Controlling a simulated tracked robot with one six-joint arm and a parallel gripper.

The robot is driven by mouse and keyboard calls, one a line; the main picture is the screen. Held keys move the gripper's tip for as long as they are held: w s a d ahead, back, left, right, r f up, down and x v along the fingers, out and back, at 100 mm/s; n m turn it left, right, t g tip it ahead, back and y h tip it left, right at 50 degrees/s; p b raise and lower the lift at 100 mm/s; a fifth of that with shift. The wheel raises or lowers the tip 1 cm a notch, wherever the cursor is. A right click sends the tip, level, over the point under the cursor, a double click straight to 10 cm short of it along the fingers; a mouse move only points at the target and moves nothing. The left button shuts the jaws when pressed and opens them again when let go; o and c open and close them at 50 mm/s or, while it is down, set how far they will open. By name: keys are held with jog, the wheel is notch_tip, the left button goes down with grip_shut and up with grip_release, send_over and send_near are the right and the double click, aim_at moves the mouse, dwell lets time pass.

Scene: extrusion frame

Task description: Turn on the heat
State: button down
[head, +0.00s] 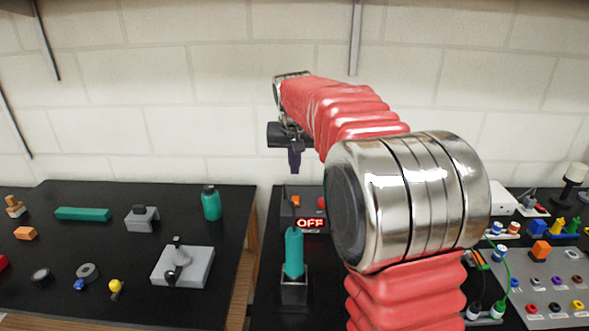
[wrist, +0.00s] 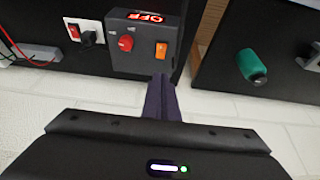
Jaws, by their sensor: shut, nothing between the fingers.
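A dark control box stands on the middle table; in the wrist view its grey face (wrist: 140,60) shows an orange rocker switch (wrist: 161,50) and a red knob (wrist: 125,43). Its display (head: 310,224) reads OFF in red. In the head view the orange switch (head: 296,201) is left of the red knob (head: 321,202). A teal-handled tool (head: 294,252) stands upright in a grey holder (head: 294,291) in front of the box. My gripper (head: 294,160) is shut and empty, above the box. Its purple fingertips (wrist: 161,84) appear close to the orange switch; contact cannot be told.
A white plate (wrist: 85,38) with a red switch and black plug lies beside the box. The left table (head: 110,240) holds several blocks, a teal bottle (head: 211,203) and a grey fixture (head: 183,267). Wires and connectors crowd the right table. A gap separates the left and middle tables.

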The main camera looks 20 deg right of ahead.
aim_at(295, 200)
jog(key=x, duration=1.2)
jog(key=shift+s+a+f, duration=0.1)
jog(key=shift+s, duration=0.1)
jog(key=shift+f, duration=0.1)
jog(key=shift+s+a, duration=0.25)
jog(key=shift+s, duration=0.45)
